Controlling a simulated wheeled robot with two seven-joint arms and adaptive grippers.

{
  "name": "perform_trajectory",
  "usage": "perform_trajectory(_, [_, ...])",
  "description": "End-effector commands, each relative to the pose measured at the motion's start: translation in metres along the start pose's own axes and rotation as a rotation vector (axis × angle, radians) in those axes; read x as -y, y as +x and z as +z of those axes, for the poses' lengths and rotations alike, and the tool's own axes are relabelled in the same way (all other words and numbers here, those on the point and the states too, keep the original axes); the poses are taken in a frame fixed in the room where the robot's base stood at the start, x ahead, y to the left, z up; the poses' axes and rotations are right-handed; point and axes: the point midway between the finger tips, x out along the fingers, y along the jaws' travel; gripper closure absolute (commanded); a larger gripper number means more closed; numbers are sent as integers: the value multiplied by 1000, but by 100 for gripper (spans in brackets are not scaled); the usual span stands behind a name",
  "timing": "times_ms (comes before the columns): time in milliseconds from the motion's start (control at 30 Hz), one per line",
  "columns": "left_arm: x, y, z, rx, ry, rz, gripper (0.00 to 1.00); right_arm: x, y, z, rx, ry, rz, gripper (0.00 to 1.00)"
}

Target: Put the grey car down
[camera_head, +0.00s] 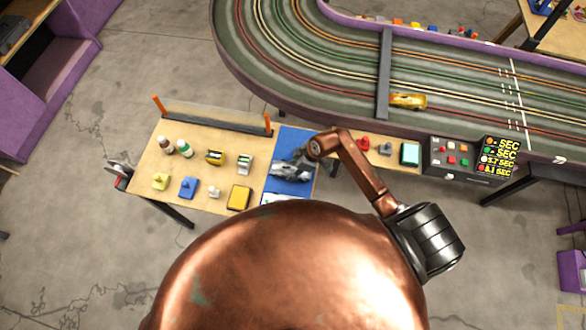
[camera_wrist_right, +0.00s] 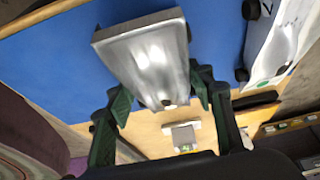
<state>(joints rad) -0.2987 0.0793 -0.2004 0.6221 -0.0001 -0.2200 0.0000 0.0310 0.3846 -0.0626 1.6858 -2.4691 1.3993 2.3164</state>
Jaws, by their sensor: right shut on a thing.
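The grey car (camera_head: 288,170) is over the blue mat (camera_head: 293,137) on the wooden bench. My right gripper (camera_head: 305,160) is at the car's right end and shut on it. In the right wrist view, the silver-grey car body (camera_wrist_right: 145,55) sits between the green fingers of the gripper (camera_wrist_right: 160,95), with the blue mat (camera_wrist_right: 60,60) behind it. I cannot tell whether its wheels touch the mat. My left gripper is not in view.
A white car (camera_wrist_right: 283,40) is near the grey car. The purple-edged slot track (camera_head: 235,55) carries a gold car (camera_head: 408,101) beyond.

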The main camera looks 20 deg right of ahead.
Motion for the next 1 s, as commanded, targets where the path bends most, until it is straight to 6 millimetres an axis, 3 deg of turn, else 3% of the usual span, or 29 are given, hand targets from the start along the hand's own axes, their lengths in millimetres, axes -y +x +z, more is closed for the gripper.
perform_trajectory(100, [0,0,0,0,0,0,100,0,3,1,0,0,0,80])
perform_trajectory(133, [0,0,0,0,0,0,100,0,3,1,0,0,0,50])
perform_trajectory(367, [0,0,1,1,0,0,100,0,2,1,0,1,0,34])
perform_trajectory(733, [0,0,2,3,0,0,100,-1,-3,0,0,0,2,34])
perform_trajectory(1000, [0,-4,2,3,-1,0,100,-1,-51,1,1,-1,5,34])
